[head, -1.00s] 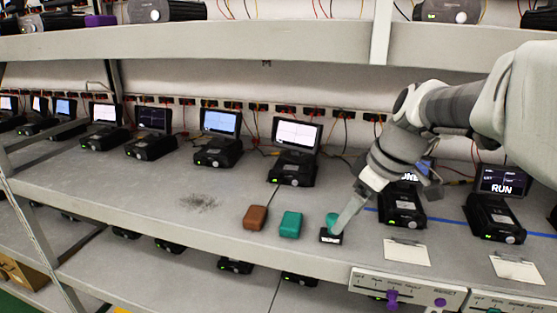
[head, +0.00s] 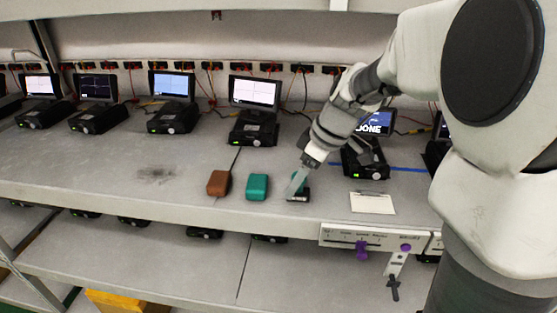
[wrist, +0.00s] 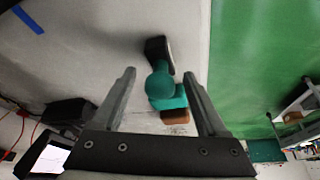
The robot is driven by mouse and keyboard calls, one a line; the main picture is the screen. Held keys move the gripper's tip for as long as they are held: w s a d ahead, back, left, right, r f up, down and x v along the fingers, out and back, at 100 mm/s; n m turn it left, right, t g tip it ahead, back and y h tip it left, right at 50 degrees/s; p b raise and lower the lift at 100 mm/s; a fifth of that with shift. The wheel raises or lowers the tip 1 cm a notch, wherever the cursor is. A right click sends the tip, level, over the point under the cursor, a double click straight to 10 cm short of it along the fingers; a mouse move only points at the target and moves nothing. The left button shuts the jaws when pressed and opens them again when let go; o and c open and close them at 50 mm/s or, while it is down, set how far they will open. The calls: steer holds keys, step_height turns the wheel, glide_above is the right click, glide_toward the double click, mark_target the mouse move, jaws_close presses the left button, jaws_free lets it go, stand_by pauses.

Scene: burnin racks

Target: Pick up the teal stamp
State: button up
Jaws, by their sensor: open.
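The teal stamp stands upright on the shelf near its front edge. In the head view its black base (head: 304,197) shows behind my fingers, which hide much of it. In the wrist view its round teal handle (wrist: 158,84) lies between my two fingers, with the black base (wrist: 157,48) beyond. My gripper (head: 291,194) is open and points down at the stamp. The wrist view shows my gripper (wrist: 159,74) with a gap on both sides of the handle; I see no contact.
A teal block (head: 257,187) sits just left of the stamp, with a brown block (head: 218,183) beyond it. A black tester (head: 366,160) with a screen and a white card (head: 372,203) are to the right.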

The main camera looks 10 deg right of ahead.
mark_target(295, 173)
steer(key=shift+a+f, duration=0.1)
steer(key=shift+f, duration=0.05)
jaws_close()
stand_by(0.5)
steer(key=shift+r, duration=0.35)
step_height(295, 173, up, 3)
steer(key=s+d, duration=0.3)
steer(key=d, duration=0.1)
steer(key=s+d+b, duration=0.1)
steer(key=s+d, duration=0.3)
steer(key=d, duration=0.1)
steer(key=s+d+b, duration=0.1)
steer(key=s+d, duration=0.3)
steer(key=d, duration=0.1)
steer(key=shift+d+f, duration=0.1)
steer(key=shift+d, duration=0.1)
